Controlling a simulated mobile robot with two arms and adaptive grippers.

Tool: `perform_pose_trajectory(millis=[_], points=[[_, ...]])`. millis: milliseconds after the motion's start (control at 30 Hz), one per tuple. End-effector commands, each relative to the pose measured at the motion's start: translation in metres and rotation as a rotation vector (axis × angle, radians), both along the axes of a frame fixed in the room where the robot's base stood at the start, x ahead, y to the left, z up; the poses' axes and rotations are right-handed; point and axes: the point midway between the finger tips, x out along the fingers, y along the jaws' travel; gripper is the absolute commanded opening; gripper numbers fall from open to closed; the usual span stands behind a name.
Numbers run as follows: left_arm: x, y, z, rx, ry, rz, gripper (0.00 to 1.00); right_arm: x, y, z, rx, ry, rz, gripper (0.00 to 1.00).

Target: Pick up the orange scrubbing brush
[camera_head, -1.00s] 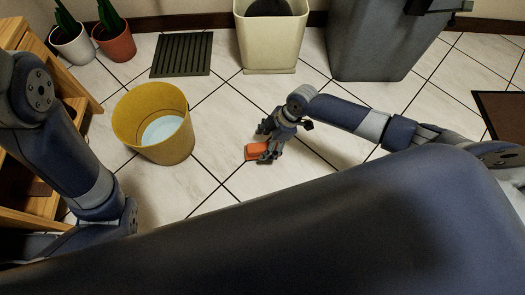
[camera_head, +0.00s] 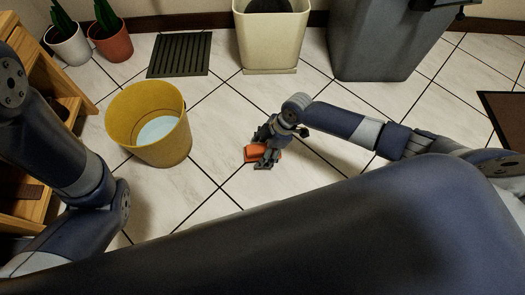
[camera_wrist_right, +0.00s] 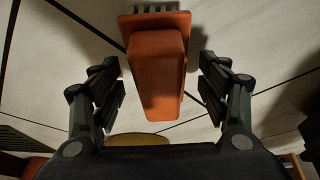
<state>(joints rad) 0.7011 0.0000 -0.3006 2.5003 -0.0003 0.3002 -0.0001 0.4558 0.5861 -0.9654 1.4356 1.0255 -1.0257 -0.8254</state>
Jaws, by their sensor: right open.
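The orange scrubbing brush (camera_head: 252,153) lies on the tiled floor to the right of the yellow bucket, partly hidden by my right gripper (camera_head: 264,154). In the right wrist view the brush (camera_wrist_right: 157,65) shows as an orange block with dark bristles at its upper end. My right gripper (camera_wrist_right: 160,92) is open, with one finger on each side of the brush and a visible gap at both sides. I cannot tell how far the fingertips are above the floor. My left arm shows at the left, but its gripper is out of view.
The yellow bucket (camera_head: 125,128) holds pale blue liquid. Behind are a dark slatted mat (camera_head: 180,54), a cream bin (camera_head: 271,45) and a large grey bin (camera_head: 375,45). A wooden shelf (camera_head: 60,110) and two potted plants (camera_head: 110,42) stand at the left. Floor around the brush is clear.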

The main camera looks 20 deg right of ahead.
Motion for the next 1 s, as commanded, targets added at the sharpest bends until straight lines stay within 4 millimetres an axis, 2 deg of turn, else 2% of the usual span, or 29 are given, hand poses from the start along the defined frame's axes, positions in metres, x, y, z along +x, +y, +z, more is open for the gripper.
perform_pose_trajectory(millis=[500, 533, 733, 1000], points=[[-0.0001, -0.0001, 0.0006, 0.0, 0.0, 0.0, 0.32, -0.0001, -0.0001, -0.0042, 0.0, 0.0, -0.001, 0.69], [-0.0001, -0.0001, 0.0006, 0.0, 0.0, 0.0, 0.32, -0.0001, -0.0001, -0.0042, 0.0, 0.0, -0.001, 0.67], [0.0, 0.0, 0.0005, 0.0, 0.0, 0.0, 0.32, -0.0002, -0.0001, -0.0042, 0.0, 0.0, 0.0, 0.22], [0.0002, 0.0, 0.0006, 0.0, 0.001, 0.0, 0.32, -0.0001, 0.0, -0.004, 0.0, 0.0, 0.0, 0.19]])
